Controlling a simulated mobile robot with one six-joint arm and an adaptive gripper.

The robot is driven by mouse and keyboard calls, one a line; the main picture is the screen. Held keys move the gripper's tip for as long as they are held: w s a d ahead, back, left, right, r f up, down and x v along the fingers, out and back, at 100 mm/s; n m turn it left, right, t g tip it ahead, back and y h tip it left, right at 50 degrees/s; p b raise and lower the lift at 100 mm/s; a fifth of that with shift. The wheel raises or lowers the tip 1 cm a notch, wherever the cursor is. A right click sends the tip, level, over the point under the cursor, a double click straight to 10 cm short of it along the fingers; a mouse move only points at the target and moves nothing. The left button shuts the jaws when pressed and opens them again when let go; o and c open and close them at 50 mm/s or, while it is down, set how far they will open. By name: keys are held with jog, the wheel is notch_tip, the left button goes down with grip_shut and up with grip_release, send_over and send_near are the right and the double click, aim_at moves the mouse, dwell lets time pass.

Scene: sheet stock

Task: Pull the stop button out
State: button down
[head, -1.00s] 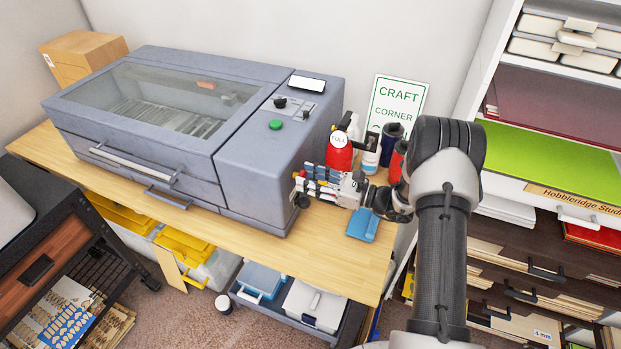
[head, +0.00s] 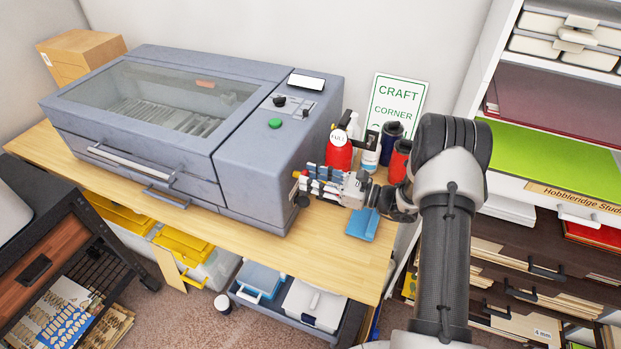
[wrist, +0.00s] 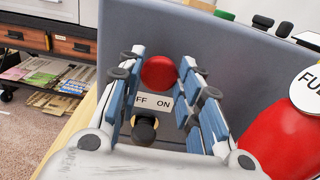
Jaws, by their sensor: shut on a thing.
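The red stop button (wrist: 159,72) is on the side of the grey machine (head: 262,170). In the wrist view it sits between the tips of my gripper's (wrist: 160,80) blue-padded fingers, which are shut on it. In the head view my gripper (head: 303,180) reaches the machine's right side from the right, and a bit of red and yellow shows at its fingertips. A label reading ON, partly covered (wrist: 153,102), and a black knob (wrist: 145,127) lie below the button between the fingers. How far the button stands out is hard to tell.
A blue item (head: 362,225) lies on the wooden table (head: 330,262) below my wrist. The table's front is clear.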

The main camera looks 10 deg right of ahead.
jog(key=c, duration=1.1)
grip_release()
jog(key=shift+d, duration=0.1)
jog(key=shift+s+d, duration=0.1)
jog(key=v, duration=1.2)
jog(key=s+a+r+n+g+h+b, duration=0.1)
jog(key=s+a+r+n+g+h, duration=0.1)
jog(key=s+a+r+n+g, duration=0.4)
jog(key=s+a+r+n+g+h+b, duration=0.1)
jog(key=s+a+r+n+g+b, duration=0.1)
jog(key=s+a+r+n+g, duration=0.45)
jog(key=s+n+t+h+b, duration=0.3)
jog(key=s+n+t+h, duration=0.3)
jog(key=s+n+h, duration=0.5)
jog(key=s+n, duration=0.1)
jog(key=s, duration=0.3)
jog(key=shift+s+d+r+n+t+h, duration=0.25)
jog(key=shift+d+r+n+t+h, duration=0.05)
jog(key=shift+d+r+n+t, duration=0.05)
